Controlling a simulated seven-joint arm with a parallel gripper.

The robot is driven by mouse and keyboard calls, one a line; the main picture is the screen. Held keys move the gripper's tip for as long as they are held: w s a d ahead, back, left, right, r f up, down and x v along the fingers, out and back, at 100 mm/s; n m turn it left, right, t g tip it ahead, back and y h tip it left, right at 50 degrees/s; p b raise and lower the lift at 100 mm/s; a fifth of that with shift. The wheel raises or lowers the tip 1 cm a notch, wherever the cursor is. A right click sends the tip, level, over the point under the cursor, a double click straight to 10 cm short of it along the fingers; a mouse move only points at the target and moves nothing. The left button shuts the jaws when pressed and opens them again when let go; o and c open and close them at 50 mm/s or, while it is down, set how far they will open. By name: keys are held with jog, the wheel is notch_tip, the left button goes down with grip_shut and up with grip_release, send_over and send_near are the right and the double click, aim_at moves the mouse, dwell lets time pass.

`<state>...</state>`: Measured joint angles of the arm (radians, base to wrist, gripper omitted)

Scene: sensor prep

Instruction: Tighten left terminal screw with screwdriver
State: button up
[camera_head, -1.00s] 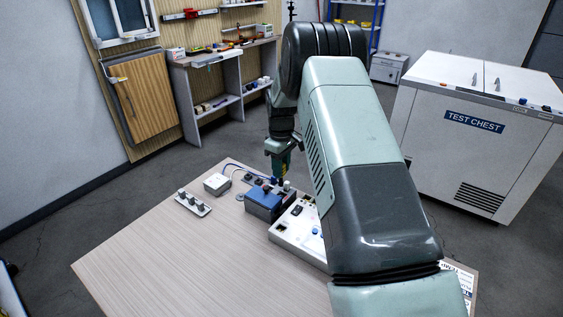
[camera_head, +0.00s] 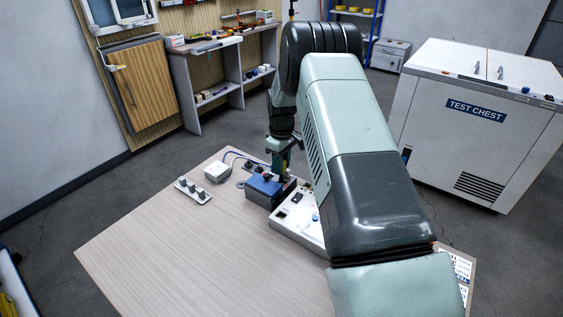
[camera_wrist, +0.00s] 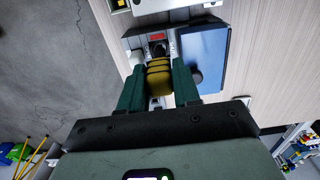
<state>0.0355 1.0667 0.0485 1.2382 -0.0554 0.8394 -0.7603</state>
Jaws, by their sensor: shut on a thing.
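My gripper (camera_wrist: 160,88) is shut on the yellow, dark-banded handle of the screwdriver (camera_wrist: 159,76) in the wrist view. In the head view my gripper (camera_head: 282,165) points down over the far end of the blue-topped device (camera_head: 264,186). In the wrist view the device's blue top (camera_wrist: 203,58) lies right of the handle, with a dark round knob beside the right finger. A terminal area with a red patch (camera_wrist: 157,37) shows just beyond the handle. The screwdriver's tip and the terminal screw under it are hidden, so I cannot tell whether they touch.
A white panel box (camera_head: 287,222) stands right of the device, partly behind my arm. A white box with a blue cable (camera_head: 217,171) and a strip with three dark knobs (camera_head: 192,191) stand to the left. The near left of the table (camera_head: 170,255) is clear.

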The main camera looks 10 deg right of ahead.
jog(key=shift+f, duration=0.75)
dwell(2.5)
jog(key=m, duration=0.3)
jog(key=shift+m, duration=0.3)
jog(key=m, duration=1.5)
jog(key=o, duration=1)
jog(key=shift+o, duration=0.7)
